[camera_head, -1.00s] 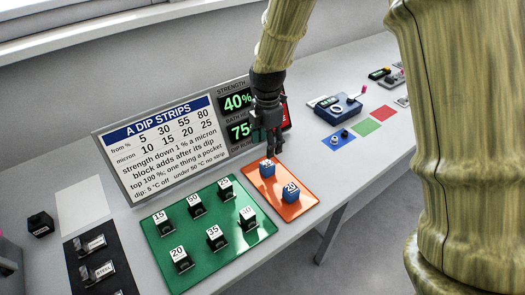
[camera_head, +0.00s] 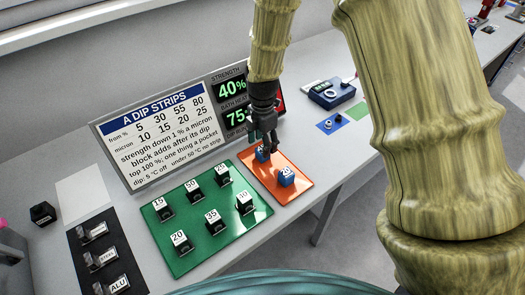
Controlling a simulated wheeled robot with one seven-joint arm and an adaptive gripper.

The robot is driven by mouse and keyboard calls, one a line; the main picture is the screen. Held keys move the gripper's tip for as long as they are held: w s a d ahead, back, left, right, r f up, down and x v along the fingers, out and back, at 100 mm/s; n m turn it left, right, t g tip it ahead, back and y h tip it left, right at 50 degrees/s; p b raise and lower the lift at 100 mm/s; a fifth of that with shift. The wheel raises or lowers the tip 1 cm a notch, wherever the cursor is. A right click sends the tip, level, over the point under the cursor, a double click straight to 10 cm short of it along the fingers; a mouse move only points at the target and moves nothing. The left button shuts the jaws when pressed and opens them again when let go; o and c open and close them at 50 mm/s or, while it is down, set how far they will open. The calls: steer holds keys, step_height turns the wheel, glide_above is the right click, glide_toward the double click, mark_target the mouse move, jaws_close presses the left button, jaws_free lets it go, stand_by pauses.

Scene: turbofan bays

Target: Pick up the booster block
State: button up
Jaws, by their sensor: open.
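Two blue blocks sit on the orange mat (camera_head: 284,160), which are the likely booster blocks; I cannot tell from the picture which one is meant. The far blue block (camera_head: 261,155) is partly hidden behind my gripper.
Left of the orange mat, a green mat (camera_head: 186,251) holds several black blocks with numbered white tops. The dip strips board (camera_head: 158,138) stands close behind. A blue device (camera_head: 331,93) and coloured squares lie right of my arm.

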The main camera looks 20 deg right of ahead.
steer(key=shift+s+f, duration=0.15)
steer(key=shift+s, duration=0.25)
steer(key=shift+s+f+p, duration=0.15)
steer(key=shift+f+p, duration=0.2)
steer(key=shift+w+f, duration=0.25)
steer(key=shift+f, duration=0.4)
steer(key=shift+w+f, duration=0.25)
steer(key=shift+f, duration=0.35)
steer(key=shift+s+r, duration=0.15)
steer(key=shift+s, duration=0.15)
steer(key=shift+w, duration=0.2)
steer(key=c, duration=0.5)
steer(key=shift+s, duration=0.1)
steer(key=c, duration=0.6)
